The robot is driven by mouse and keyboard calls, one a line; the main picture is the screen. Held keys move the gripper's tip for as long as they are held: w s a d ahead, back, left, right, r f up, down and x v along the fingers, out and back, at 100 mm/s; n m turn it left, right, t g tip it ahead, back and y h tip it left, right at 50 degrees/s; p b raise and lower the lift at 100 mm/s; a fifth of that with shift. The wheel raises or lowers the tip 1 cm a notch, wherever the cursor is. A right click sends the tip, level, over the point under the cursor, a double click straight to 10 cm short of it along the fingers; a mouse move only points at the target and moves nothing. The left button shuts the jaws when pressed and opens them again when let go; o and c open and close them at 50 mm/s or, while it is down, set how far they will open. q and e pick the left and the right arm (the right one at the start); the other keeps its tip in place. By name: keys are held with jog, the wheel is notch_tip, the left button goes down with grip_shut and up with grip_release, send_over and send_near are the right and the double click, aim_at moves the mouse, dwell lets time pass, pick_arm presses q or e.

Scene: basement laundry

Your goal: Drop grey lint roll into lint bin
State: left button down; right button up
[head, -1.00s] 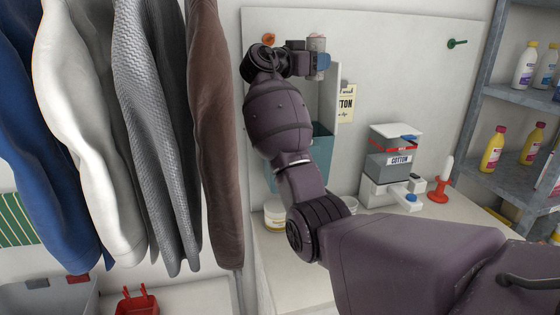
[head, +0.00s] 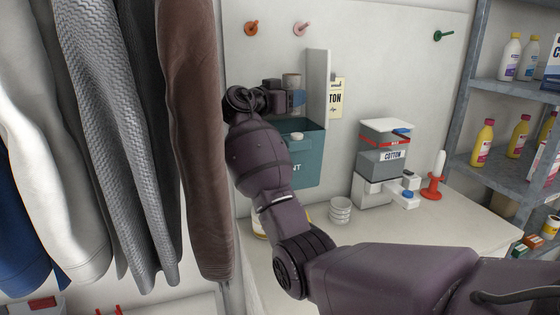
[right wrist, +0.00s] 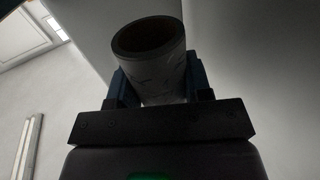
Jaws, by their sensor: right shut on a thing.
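The grey lint roll (head: 291,80) is a short hollow cylinder. It stands upright between the fingers of my right gripper (head: 296,96), which is shut on it. The right wrist view shows the roll (right wrist: 165,88) with its dark open end up, between two blue fingertips. The teal lint bin (head: 312,168) is on the wall, its label partly hidden by my arm with "NT" showing. The gripper and roll are above the bin's opening, apart from it. My left gripper is not in view.
A tall white panel (head: 318,85) stands close to the right of the roll. Clothes (head: 195,120) hang at the left. A grey cotton dispenser (head: 382,160), stacked white cups (head: 340,210) and a red stand (head: 433,188) are on the counter. Shelves with bottles (head: 482,143) are at the right.

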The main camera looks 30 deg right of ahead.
notch_tip(320, 180, down, 2)
jog(key=shift+f, duration=0.15)
jog(key=o, duration=1)
jog(key=shift+c, duration=0.2)
